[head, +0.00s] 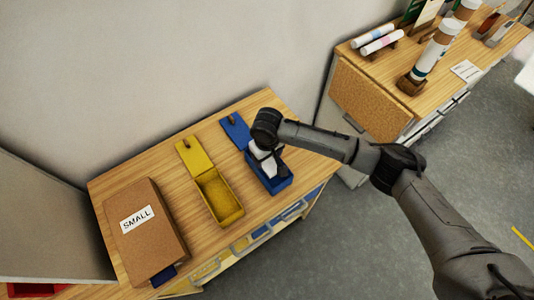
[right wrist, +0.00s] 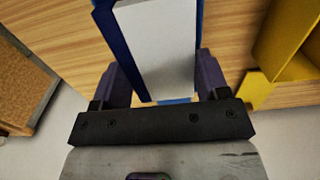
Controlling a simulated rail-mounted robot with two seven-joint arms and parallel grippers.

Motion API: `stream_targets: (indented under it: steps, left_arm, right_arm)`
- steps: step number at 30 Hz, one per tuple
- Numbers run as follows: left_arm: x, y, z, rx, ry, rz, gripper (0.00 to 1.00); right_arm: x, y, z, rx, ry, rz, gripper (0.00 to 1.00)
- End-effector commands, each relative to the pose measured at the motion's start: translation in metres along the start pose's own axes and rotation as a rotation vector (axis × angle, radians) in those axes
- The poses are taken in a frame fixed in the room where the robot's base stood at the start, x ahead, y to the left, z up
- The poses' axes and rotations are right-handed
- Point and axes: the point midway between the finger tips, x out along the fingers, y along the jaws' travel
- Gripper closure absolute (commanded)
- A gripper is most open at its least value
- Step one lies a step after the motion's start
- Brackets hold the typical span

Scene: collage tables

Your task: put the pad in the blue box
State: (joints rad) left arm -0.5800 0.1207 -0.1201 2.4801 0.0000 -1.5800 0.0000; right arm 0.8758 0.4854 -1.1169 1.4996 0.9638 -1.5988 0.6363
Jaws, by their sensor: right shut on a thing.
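The blue box (head: 277,184) stands open on the wooden table, its lid (head: 236,131) tipped back toward the wall. A whitish pad (head: 262,164) is at the blue box's opening, under my right gripper (head: 268,153). In the right wrist view, the pale grey pad (right wrist: 158,48) lies between the two dark purple fingers of my right gripper (right wrist: 162,78), which is shut on it. A blue wall (right wrist: 110,30) runs along the pad's left side there. How deep the pad sits in the box is hidden. My left gripper is not in view.
An open yellow box (head: 221,196) stands just left of the blue box. A cork-brown case (head: 150,245) marked SMALL lies farther left. A second table (head: 362,97) with tubes and rolls stands at the right. Bare wood separates the boxes.

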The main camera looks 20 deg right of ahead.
Motion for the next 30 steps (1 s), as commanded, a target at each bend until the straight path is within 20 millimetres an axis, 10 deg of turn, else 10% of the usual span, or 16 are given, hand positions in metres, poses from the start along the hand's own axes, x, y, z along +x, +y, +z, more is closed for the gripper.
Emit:
stream_targets:
  steps: [30]
  left_arm:
    - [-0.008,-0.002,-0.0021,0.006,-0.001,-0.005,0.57]
  right_arm:
    - [0.0016,0.0004,-0.0002,0.0,0.0,0.001,0.56]
